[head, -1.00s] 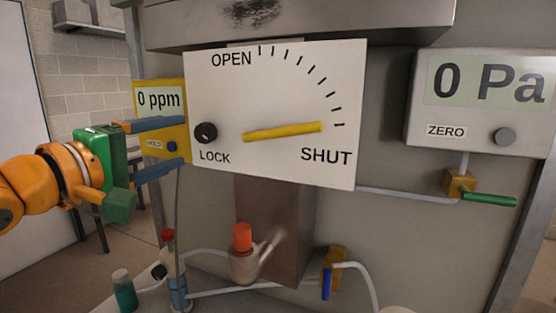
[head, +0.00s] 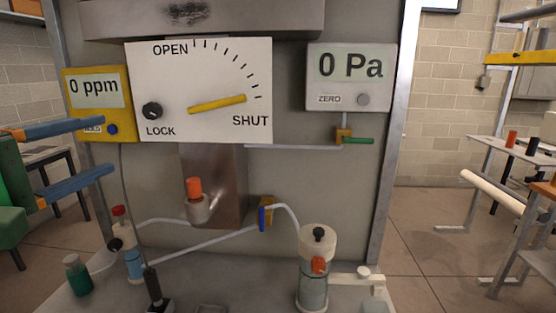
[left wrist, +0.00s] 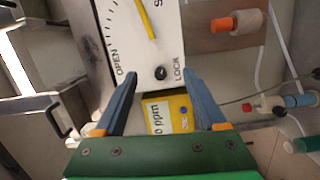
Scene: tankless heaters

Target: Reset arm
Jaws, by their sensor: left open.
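My left gripper (head: 88,155) is at the left edge of the head view, its two blue fingers apart and nothing between them. In the left wrist view the open fingers (left wrist: 163,95) point toward the yellow ppm meter (left wrist: 166,115) and the white OPEN/SHUT panel (left wrist: 105,30). The panel (head: 225,60) has a yellow lever (head: 217,104) pointing near SHUT and a black LOCK knob (head: 152,110). The yellow meter (head: 98,125) reads 0 ppm. My right gripper does not show.
A 0 Pa display (head: 350,90) hangs right of the panel. Open floor (head: 425,245) lies to the right, near a side rack (head: 490,195).

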